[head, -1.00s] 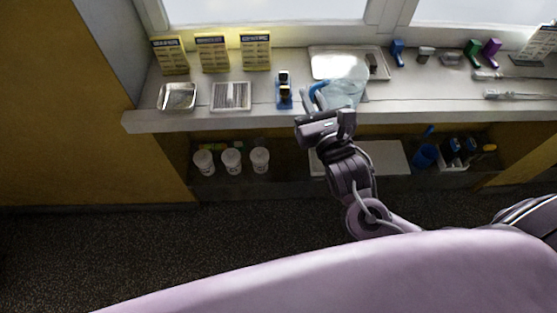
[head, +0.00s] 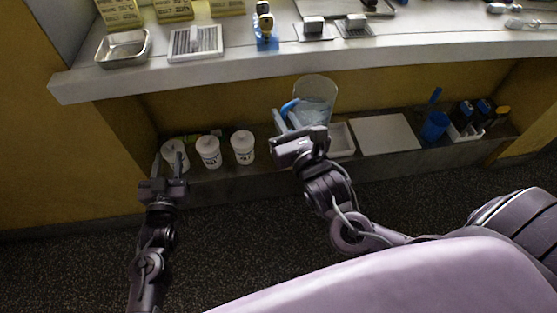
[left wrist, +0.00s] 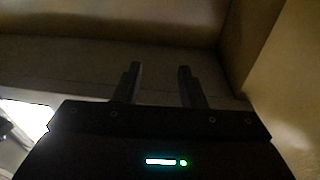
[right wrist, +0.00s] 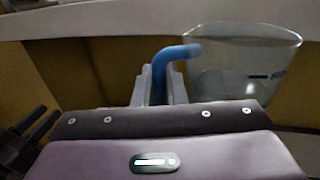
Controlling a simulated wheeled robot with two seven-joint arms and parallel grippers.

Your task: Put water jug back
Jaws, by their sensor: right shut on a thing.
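The water jug (head: 318,92) is clear with a blue handle (head: 288,106). It is roughly upright, below the worktop's front edge and at the lower shelf; I cannot tell whether its base touches the shelf. My right gripper (head: 287,121) is shut on the handle, left of the jug body. The right wrist view shows the blue handle between the fingers (right wrist: 160,88) and the jug (right wrist: 240,70) to their right. My left gripper (head: 166,172) is open and empty, in front of the leftmost white tub. The left wrist view shows its fingers (left wrist: 160,80) apart.
The lower shelf (head: 225,177) holds white tubs (head: 208,152) at left, a white tray (head: 342,140), a pale board (head: 384,134) and a blue cup (head: 435,126) to the right. The worktop edge (head: 200,71) overhangs above. A metal pan (head: 123,48) stands on the worktop.

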